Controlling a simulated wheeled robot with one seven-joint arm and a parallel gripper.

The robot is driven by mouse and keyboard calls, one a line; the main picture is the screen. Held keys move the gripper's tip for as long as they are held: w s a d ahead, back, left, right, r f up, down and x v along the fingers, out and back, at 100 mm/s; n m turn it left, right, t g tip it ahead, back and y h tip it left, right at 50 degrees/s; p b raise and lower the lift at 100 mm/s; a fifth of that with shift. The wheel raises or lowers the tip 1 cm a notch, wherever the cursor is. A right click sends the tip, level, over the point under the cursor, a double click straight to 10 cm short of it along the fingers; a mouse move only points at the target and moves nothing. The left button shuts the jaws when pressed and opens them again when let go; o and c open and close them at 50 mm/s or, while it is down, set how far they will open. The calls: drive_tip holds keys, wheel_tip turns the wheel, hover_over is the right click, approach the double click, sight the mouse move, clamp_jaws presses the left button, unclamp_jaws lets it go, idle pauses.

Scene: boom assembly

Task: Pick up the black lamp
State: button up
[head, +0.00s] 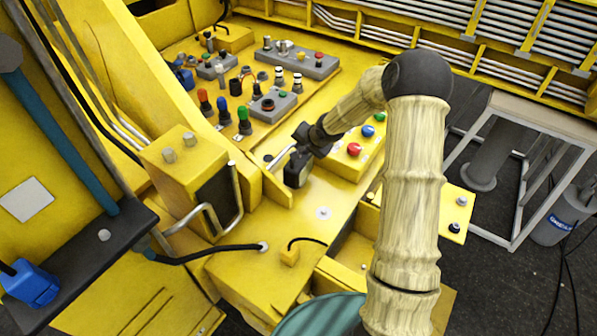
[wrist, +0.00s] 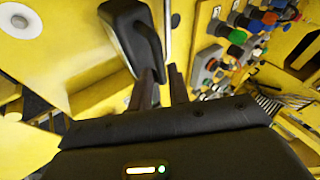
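A black lamp (head: 297,169) with a boxy body stands on the yellow console, close below my gripper (head: 307,145) in the head view. In the wrist view the lamp (wrist: 122,32) is at the top, just beyond and left of the fingertips. Its curved black handle (wrist: 150,48) reaches down toward the fingers. My gripper (wrist: 164,72) has two dark fingers with a narrow gap between them, and yellow shows through it. The gripper looks open; I cannot tell whether a finger touches the handle.
A metal rod (head: 281,158) stands right beside the lamp. A yellow box with coloured buttons (head: 354,150) lies to the right. Several control boxes and knobs (head: 270,103) fill the panel behind. A yellow block (head: 185,165) with bent metal bars is to the left.

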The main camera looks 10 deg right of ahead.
sight(300, 148)
drive_tip(key=shift+p+x, duration=1.3)
drive_tip(key=shift+x, duration=1.4)
drive_tip(key=shift+d, duration=0.35)
drive_tip(key=shift+a+r, duration=0.1)
drive_tip(key=shift+a, duration=0.2)
drive_tip(key=shift+s+d, duration=0.1)
clamp_jaws()
drive_tip(key=shift+w+r, duration=0.15)
drive_tip(key=shift+w, duration=0.1)
